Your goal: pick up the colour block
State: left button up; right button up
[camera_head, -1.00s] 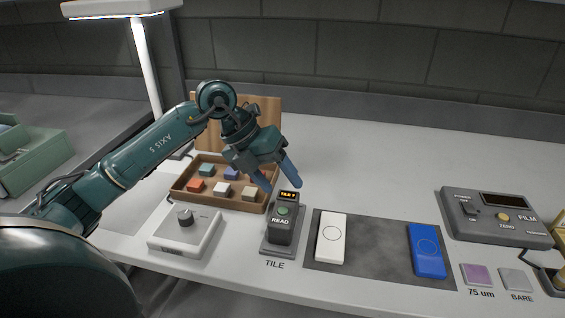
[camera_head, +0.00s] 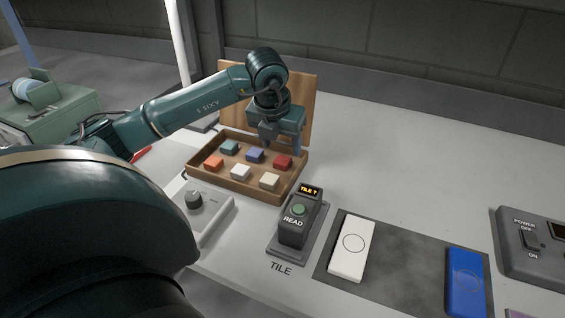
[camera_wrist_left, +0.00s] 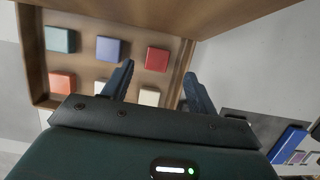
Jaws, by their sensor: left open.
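Several small colour blocks sit in two rows in an open wooden box (camera_head: 220,184). The back row has a teal block (camera_head: 229,147), a blue-violet block (camera_head: 255,155) and a red block (camera_head: 283,162). The front row has an orange block (camera_head: 213,163), a white block (camera_head: 240,172) and a cream block (camera_head: 269,181). My left gripper (camera_head: 283,146) is open and empty above the right end of the box, near the red block. In the left wrist view its fingers (camera_wrist_left: 159,74) lie apart, with the red block (camera_wrist_left: 157,60) showing between and beyond the tips. My right gripper is out of view.
The box's raised wooden lid (camera_head: 312,100) stands behind my gripper. A tile reader (camera_head: 294,230) stands right of the box, and a grey knob unit (camera_head: 207,213) in front. A white tile (camera_head: 352,250) and a blue tile (camera_head: 465,285) lie on a dark mat. The bench at back right is clear.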

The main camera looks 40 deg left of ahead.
aim_at(282, 159)
pick_arm(q)
jog(key=x, duration=0.5)
jog(key=shift+s+a+f, duration=0.15)
jog(key=shift+s, duration=0.05)
jog(key=c, duration=1.1)
